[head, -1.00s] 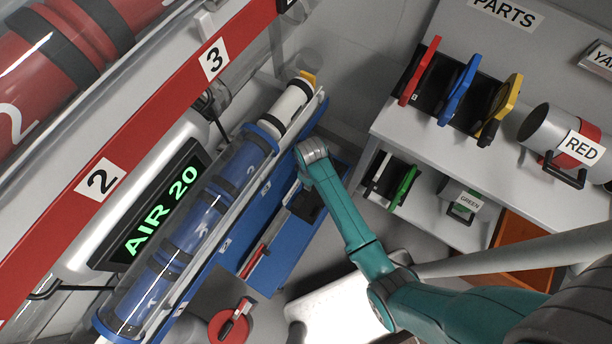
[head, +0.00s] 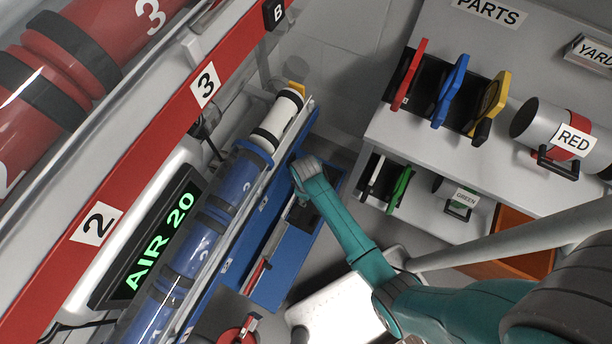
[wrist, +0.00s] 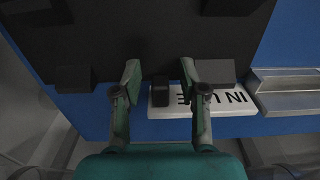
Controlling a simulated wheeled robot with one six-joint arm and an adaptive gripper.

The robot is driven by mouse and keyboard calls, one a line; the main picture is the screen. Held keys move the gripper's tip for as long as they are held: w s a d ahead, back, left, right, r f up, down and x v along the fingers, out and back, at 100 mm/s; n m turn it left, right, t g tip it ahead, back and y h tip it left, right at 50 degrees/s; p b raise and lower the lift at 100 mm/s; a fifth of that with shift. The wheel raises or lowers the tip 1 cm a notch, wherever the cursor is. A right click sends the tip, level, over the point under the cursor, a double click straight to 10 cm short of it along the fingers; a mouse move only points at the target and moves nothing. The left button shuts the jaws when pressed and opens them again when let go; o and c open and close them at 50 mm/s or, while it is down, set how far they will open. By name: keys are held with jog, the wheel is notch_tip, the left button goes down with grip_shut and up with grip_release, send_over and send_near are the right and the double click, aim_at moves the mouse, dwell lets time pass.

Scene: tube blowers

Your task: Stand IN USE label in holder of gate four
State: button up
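The IN USE label is a white plate (wrist: 232,103) with black letters at the blue panel's edge in the wrist view. A black block (wrist: 160,92) rises at its left part. My gripper (wrist: 160,72) is open, with one green finger on each side of that block and gaps showing. The right finger hides some of the lettering. In the head view my arm's end reaches over the blue unit (head: 285,255), hiding the fingertips. I cannot pick out gate four's holder; a grey metal tray or ledge (wrist: 285,108) lies right of the label.
Clear tubes with blue carriers (head: 205,225) run left of my arm, below a red rail (head: 150,165). A grey parts shelf (head: 480,190) with coloured pieces stands right. A red disc part (head: 235,335) lies at the bottom. Dark blocks stick out around the gripper.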

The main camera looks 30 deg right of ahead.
notch_tip(320, 180, up, 12)
dwell(0.6)
jog(key=shift+r, duration=0.1)
